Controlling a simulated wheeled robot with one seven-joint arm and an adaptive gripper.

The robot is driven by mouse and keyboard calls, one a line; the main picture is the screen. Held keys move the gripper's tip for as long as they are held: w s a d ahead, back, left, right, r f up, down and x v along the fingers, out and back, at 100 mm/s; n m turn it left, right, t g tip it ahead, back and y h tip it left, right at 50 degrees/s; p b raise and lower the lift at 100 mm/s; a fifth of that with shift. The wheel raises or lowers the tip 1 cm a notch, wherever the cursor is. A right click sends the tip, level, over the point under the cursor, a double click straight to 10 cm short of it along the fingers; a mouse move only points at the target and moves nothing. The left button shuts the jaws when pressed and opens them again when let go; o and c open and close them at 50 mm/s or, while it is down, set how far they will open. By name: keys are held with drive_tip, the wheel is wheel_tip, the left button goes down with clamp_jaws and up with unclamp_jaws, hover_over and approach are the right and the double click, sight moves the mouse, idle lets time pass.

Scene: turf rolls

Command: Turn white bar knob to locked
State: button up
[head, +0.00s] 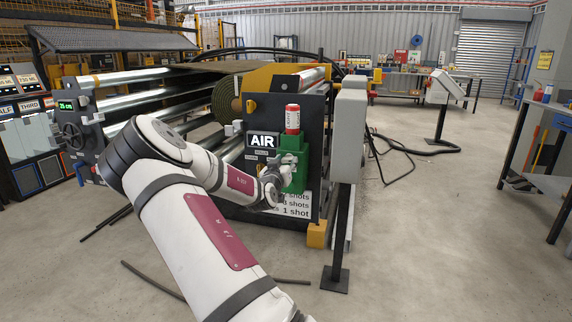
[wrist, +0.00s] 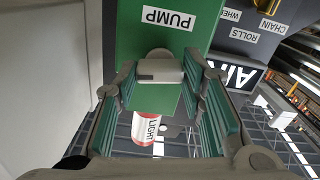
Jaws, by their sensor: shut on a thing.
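The white bar knob (wrist: 160,70) is on the face of a green box (wrist: 128,38) with a PUMP label (wrist: 168,19). In the wrist view the knob lies between the fingertips of my gripper (wrist: 160,76), and the gripper is shut on it. The bar lies roughly level across that picture. In the head view my gripper (head: 276,180) is at the front of the green box (head: 300,145), and the arm's end largely hides the knob there. I cannot read a locked mark in either view.
A red and white LIGHT cylinder (head: 292,119) stands on top of the green box. An AIR sign (head: 262,141) is on the dark panel to its left. A grey box on a post (head: 349,130) stands close on the right. Open floor (head: 430,220) lies farther right.

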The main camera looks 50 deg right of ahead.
drive_tip(key=n, duration=0.4)
drive_tip(key=shift+n, duration=0.3)
drive_tip(key=n, duration=0.3)
drive_tip(key=shift+n, duration=0.3)
drive_tip(key=n, duration=0.4)
drive_tip(key=shift+n, duration=1.8)
drive_tip(key=o, duration=1.1)
drive_tip(key=shift+o, duration=0.2)
drive_tip(key=v, duration=1.2)
drive_tip(key=shift+f, duration=0.1)
